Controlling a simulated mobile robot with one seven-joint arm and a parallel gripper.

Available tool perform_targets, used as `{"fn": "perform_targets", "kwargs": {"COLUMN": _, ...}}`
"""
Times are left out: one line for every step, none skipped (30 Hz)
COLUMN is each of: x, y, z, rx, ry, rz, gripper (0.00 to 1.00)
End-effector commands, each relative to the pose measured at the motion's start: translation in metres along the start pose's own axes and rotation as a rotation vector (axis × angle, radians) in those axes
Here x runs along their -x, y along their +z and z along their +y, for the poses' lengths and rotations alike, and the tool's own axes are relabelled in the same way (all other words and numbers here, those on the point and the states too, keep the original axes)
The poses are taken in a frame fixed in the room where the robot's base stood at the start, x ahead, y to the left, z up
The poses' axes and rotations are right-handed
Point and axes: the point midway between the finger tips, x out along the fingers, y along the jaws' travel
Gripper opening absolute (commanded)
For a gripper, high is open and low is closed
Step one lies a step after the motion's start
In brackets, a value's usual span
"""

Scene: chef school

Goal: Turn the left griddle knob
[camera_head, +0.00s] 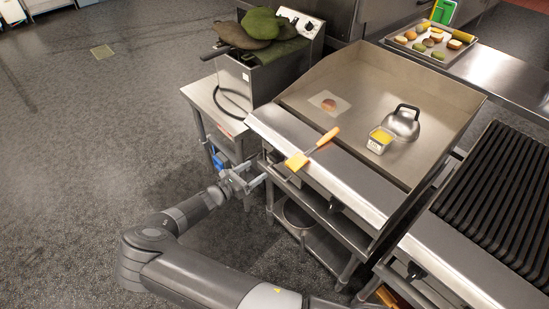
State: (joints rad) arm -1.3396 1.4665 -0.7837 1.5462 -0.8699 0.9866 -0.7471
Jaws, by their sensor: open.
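The griddle (365,88) is a steel flat-top with raised side walls and a broad front ledge (352,182). A dark knob (335,205) shows on its front panel below the ledge, toward the right. The left knob area, under the left end of the ledge, is small and dark, and I cannot make out the knob clearly beside my gripper. My gripper (257,174) is open and empty, in front of the left part of the griddle's front panel. I cannot tell whether its fingers touch the knob.
A brush (312,149) with an orange handle lies across the ledge. A domed cover (403,123) and a small yellow-filled pan (380,140) stand on the griddle. A fryer (258,75) with green cloths stands left, a black grill (505,195) right. Open floor lies left.

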Motion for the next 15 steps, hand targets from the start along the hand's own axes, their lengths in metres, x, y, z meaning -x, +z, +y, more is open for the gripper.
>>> {"fn": "perform_targets", "kwargs": {"x": -0.002, "y": -0.001, "z": 0.000, "rx": 0.004, "ry": 0.000, "rz": -0.006, "gripper": 0.76}}
{"fn": "perform_targets", "kwargs": {"x": -0.004, "y": -0.001, "z": 0.000, "rx": 0.006, "ry": 0.000, "rz": -0.008, "gripper": 0.76}}
{"fn": "perform_targets", "kwargs": {"x": -0.007, "y": -0.002, "z": -0.001, "rx": 0.006, "ry": -0.001, "rz": -0.008, "gripper": 0.76}}
{"fn": "perform_targets", "kwargs": {"x": -0.010, "y": -0.001, "z": -0.001, "rx": 0.006, "ry": -0.001, "rz": -0.008, "gripper": 0.76}}
{"fn": "perform_targets", "kwargs": {"x": -0.014, "y": -0.001, "z": -0.001, "rx": 0.006, "ry": -0.001, "rz": -0.008, "gripper": 0.76}}
{"fn": "perform_targets", "kwargs": {"x": -0.021, "y": -0.001, "z": -0.001, "rx": 0.005, "ry": -0.002, "rz": -0.008, "gripper": 0.76}}
{"fn": "perform_targets", "kwargs": {"x": -0.026, "y": -0.001, "z": -0.001, "rx": 0.005, "ry": -0.003, "rz": -0.008, "gripper": 0.76}}
{"fn": "perform_targets", "kwargs": {"x": -0.032, "y": -0.001, "z": -0.001, "rx": 0.006, "ry": -0.002, "rz": -0.007, "gripper": 0.76}}
{"fn": "perform_targets", "kwargs": {"x": -0.040, "y": -0.001, "z": -0.001, "rx": 0.006, "ry": -0.002, "rz": -0.007, "gripper": 0.76}}
{"fn": "perform_targets", "kwargs": {"x": -0.046, "y": -0.001, "z": -0.001, "rx": 0.006, "ry": -0.003, "rz": -0.008, "gripper": 0.76}}
{"fn": "perform_targets", "kwargs": {"x": -0.052, "y": -0.001, "z": -0.001, "rx": 0.006, "ry": -0.002, "rz": -0.008, "gripper": 0.76}}
{"fn": "perform_targets", "kwargs": {"x": -0.060, "y": -0.001, "z": -0.001, "rx": 0.006, "ry": -0.003, "rz": -0.007, "gripper": 0.76}}
{"fn": "perform_targets", "kwargs": {"x": -0.065, "y": -0.001, "z": -0.001, "rx": 0.005, "ry": -0.003, "rz": -0.007, "gripper": 0.76}}
{"fn": "perform_targets", "kwargs": {"x": -0.071, "y": -0.001, "z": -0.001, "rx": 0.005, "ry": -0.002, "rz": -0.007, "gripper": 0.76}}
{"fn": "perform_targets", "kwargs": {"x": -0.078, "y": -0.001, "z": -0.001, "rx": 0.005, "ry": -0.002, "rz": -0.007, "gripper": 0.76}}
